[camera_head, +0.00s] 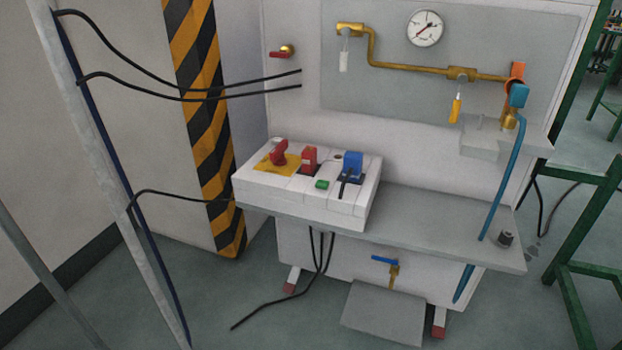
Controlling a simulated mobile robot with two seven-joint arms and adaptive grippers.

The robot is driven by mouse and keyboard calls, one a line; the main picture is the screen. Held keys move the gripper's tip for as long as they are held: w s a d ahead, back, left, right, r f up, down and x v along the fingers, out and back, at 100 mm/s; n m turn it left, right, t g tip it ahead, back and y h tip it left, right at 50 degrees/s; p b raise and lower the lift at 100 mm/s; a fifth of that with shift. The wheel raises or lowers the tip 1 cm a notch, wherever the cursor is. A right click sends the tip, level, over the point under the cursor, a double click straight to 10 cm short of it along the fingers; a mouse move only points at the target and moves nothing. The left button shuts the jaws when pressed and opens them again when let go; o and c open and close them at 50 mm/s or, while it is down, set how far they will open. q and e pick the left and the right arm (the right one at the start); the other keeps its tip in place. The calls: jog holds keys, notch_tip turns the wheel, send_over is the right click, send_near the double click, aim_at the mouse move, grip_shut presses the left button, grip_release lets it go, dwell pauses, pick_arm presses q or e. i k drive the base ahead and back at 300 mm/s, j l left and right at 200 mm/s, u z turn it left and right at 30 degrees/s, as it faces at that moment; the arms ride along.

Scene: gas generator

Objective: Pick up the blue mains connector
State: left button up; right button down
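The blue mains connector (352,163) appears to be the blue block on the right part of the white control box (255,193). It sits upright at the box's back edge, and a short black cable hangs from its front. I cannot tell how firmly it is seated. A red connector or block (309,160) and a red rotary switch (279,153) on a yellow plate stand to its left. A green button (322,184) is in front. Neither of my grippers is in view.
The box stands on a grey shelf (440,228). Above are brass pipes (400,67), a gauge (425,29) and a blue hose (507,178). A pale slanted post (110,170) and black cables (150,93) are at left. A green frame (575,240) is at right.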

aim_at(352, 161)
jog(key=i+l+z, duration=0.15)
jog(key=z, duration=0.2)
jog(key=i+l+z, duration=0.15)
jog(key=z, duration=0.25)
jog(key=i, duration=0.05)
